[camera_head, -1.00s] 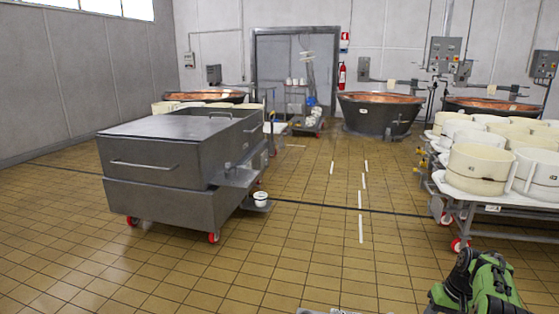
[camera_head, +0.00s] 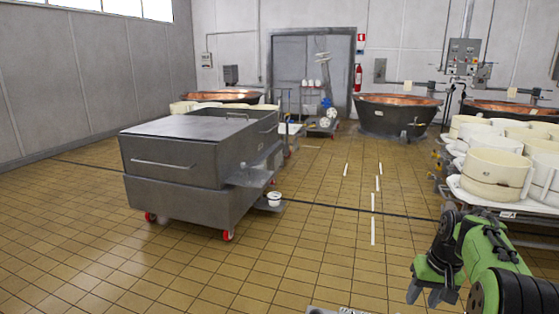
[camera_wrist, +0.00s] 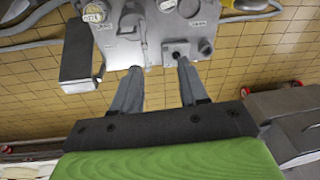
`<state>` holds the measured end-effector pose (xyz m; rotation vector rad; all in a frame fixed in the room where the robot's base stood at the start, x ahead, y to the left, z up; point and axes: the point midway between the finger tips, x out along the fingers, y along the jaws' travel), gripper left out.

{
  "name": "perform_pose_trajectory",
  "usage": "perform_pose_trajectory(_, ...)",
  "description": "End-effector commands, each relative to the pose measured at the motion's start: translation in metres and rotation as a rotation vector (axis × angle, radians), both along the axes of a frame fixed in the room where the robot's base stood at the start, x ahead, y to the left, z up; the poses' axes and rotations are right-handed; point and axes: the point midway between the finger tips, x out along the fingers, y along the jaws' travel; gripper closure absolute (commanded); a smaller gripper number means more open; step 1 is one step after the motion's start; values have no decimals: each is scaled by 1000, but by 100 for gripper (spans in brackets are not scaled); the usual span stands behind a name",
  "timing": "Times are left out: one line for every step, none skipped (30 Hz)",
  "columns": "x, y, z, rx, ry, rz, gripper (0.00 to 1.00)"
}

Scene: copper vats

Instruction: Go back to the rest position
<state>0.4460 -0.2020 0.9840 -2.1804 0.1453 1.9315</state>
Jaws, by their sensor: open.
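My gripper (camera_head: 430,297) hangs at the lower right of the head view, on the green arm, with its fingers pointing down. In the wrist view its two grey fingers (camera_wrist: 158,82) stand apart with nothing between them. Beyond the fingertips lies a grey metal panel (camera_wrist: 140,50) with knobs and round labels, which looks like part of my own base. No object is held.
A grey steel cart (camera_head: 160,192) on red wheels stands left of centre, with a small white cup (camera_head: 274,199) on its low ledge. A rack of cream tubs (camera_head: 492,178) is close on the right. Copper vats (camera_head: 392,114) stand at the back. The tiled floor (camera_head: 310,240) between is clear.

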Motion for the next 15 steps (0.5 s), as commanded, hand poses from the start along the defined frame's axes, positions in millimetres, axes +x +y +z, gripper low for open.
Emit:
perform_pose_trajectory(-7, 20, 27, -18, -20, 19, 57)
perform_pose_trajectory(-12, 32, 40, -29, -30, 28, 57)
perform_pose_trajectory(-22, 50, 59, -44, -47, 41, 57)
perform_pose_trajectory(-31, 64, 73, -55, -62, 52, 57)
perform_pose_trajectory(-41, 79, 87, -67, -78, 62, 57)
perform_pose_trajectory(-58, 97, 105, -82, -100, 76, 57)
perform_pose_trajectory(-71, 111, 116, -93, -118, 86, 57)
perform_pose_trajectory(-85, 123, 126, -102, -135, 96, 57)
perform_pose_trajectory(-104, 139, 137, -113, -161, 110, 57)
perform_pose_trajectory(-120, 149, 144, -121, -180, 119, 57)
perform_pose_trajectory(-136, 159, 149, -126, -199, 128, 57)
perform_pose_trajectory(-157, 170, 155, -133, -227, 141, 57)
perform_pose_trajectory(-172, 177, 157, -138, -246, 150, 57)
perform_pose_trajectory(-188, 184, 158, -141, -266, 159, 57)
perform_pose_trajectory(-206, 190, 158, -143, -289, 169, 57)
